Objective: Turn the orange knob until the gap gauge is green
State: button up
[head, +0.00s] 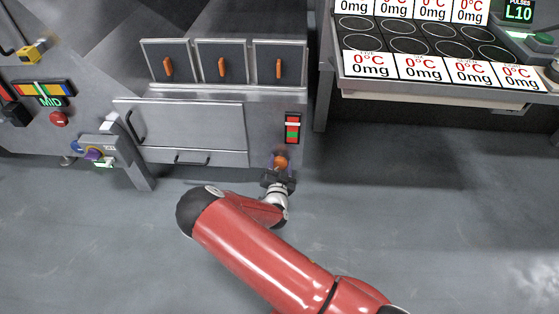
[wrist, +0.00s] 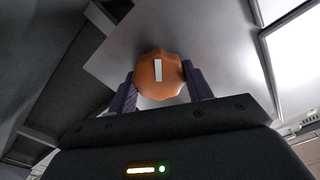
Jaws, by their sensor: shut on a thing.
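The orange knob (head: 280,162) sits low on the front of the steel machine, near its right edge. In the wrist view the knob (wrist: 158,76) is round with a white mark that stands nearly upright. My gripper (head: 279,174) is at the knob, and the wrist view shows its two fingers (wrist: 160,86) closed against the knob's left and right sides. The gap gauge (head: 292,129) is a small upright panel just above the knob. It shows red at top and bottom, green in the middle, and a white marker near the upper part. The marker's exact band is too small to tell.
Three orange handles (head: 221,67) are on panels above. A drawer front (head: 192,133) with black handles is left of the gauge. Another machine with a MID display (head: 50,101) stands at left. A table of round plates (head: 430,70) stands at right. The floor (head: 420,220) is clear.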

jog(key=m+p, duration=0.3)
jog(key=m, duration=0.3)
jog(key=shift+d, duration=0.1)
jog(key=m+p, duration=0.2)
jog(key=m, duration=0.2)
jog(key=shift+f, duration=0.1)
jog(key=m+p, duration=0.1)
jog(key=m, duration=0.2)
jog(key=shift+f+m, duration=0.1)
jog(key=shift+m, duration=0.3)
jog(key=m+p, duration=0.1)
jog(key=m, duration=0.5)
jog(key=shift+f+p, duration=0.15)
jog(key=shift+p, duration=0.25)
jog(key=m, duration=0.4)
jog(key=shift+p, duration=0.35)
jog(key=m, duration=0.3)
jog(key=shift+f+m+p, duration=0.1)
jog(key=shift+m+p, duration=0.2)
jog(key=m, duration=0.4)
jog(key=shift+a+p, duration=0.25)
jog(key=shift+p, duration=0.05)
jog(key=m, duration=0.9)
jog(key=shift+a+m+p, duration=0.15)
jog(key=shift+m+p, duration=0.15)
jog(key=shift+m, duration=2.1)
